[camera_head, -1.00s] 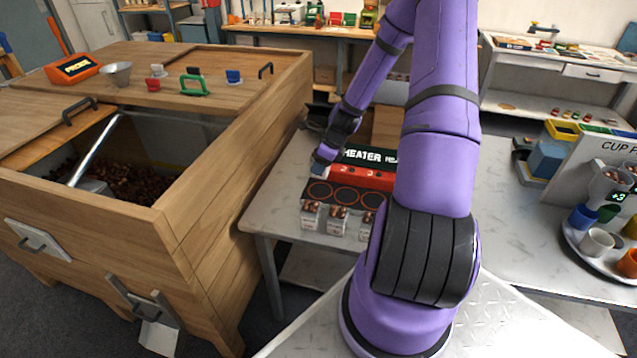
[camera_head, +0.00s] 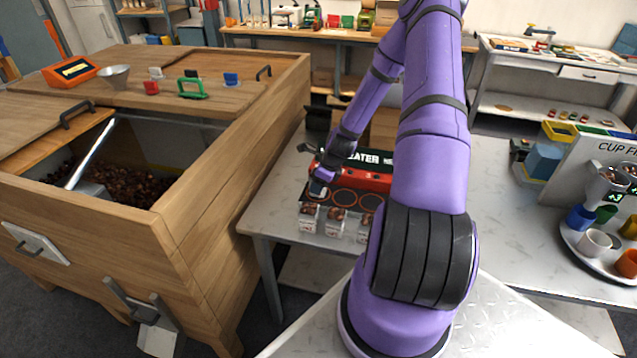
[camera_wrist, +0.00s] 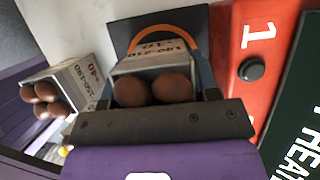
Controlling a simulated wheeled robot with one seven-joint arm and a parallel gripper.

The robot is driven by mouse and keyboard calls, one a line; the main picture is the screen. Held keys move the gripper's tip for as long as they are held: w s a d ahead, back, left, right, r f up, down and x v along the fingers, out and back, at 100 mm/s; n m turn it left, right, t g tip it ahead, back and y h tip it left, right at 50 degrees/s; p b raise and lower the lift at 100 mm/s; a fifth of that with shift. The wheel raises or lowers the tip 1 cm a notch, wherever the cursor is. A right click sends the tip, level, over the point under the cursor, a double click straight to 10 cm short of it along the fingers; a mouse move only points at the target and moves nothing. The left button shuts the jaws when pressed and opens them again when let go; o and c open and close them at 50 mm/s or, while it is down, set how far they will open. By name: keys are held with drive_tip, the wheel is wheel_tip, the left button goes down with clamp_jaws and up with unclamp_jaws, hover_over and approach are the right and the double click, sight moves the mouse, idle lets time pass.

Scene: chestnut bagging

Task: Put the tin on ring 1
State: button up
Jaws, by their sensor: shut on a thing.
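My gripper (camera_wrist: 156,82) is shut on a pale tin (camera_wrist: 158,58) with printed numbers and brown chestnuts in it. In the wrist view the tin overlaps the orange outline of ring 1 (camera_wrist: 168,30) on the black plate, beside the red panel's "1". Part of the ring shows past the tin; whether the tin touches the plate I cannot tell. In the head view my gripper (camera_head: 320,182) is low over the left end of the heater (camera_head: 368,178) and hides most of ring 1 there.
Several similar tins stand along the heater's front edge, among them the left one (camera_head: 308,218) and the middle one (camera_head: 335,223). One tin (camera_wrist: 72,85) is close to my gripper in the wrist view. Two other rings, including the middle ring (camera_head: 343,197), look empty.

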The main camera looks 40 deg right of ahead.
drive_tip(key=o, duration=1)
drive_tip(key=shift+f, duration=0.1)
drive_tip(key=v, duration=1.2)
drive_tip(key=s+a+r+n+h, duration=0.1)
drive_tip(key=s+a+r+n, duration=0.1)
drive_tip(key=a+r+n, duration=0.85)
drive_tip(key=s+a+r+n+h, duration=0.15)
drive_tip(key=a+r+n, duration=0.5)
drive_tip(key=r, duration=0.75)
drive_tip(key=s+a+r+n, duration=0.3)
drive_tip(key=s+r+n, duration=0.1)
drive_tip(key=s, duration=0.1)
drive_tip(key=s+a+r+n+t, duration=0.1)
drive_tip(key=s+a+r+n, duration=0.3)
drive_tip(key=s, duration=0.2)
drive_tip(key=s+a+r+n, duration=0.4)
drive_tip(key=s+n, duration=0.1)
drive_tip(key=s, duration=0.1)
drive_tip(key=shift+s+r, duration=0.15)
drive_tip(key=shift+r, duration=0.1)
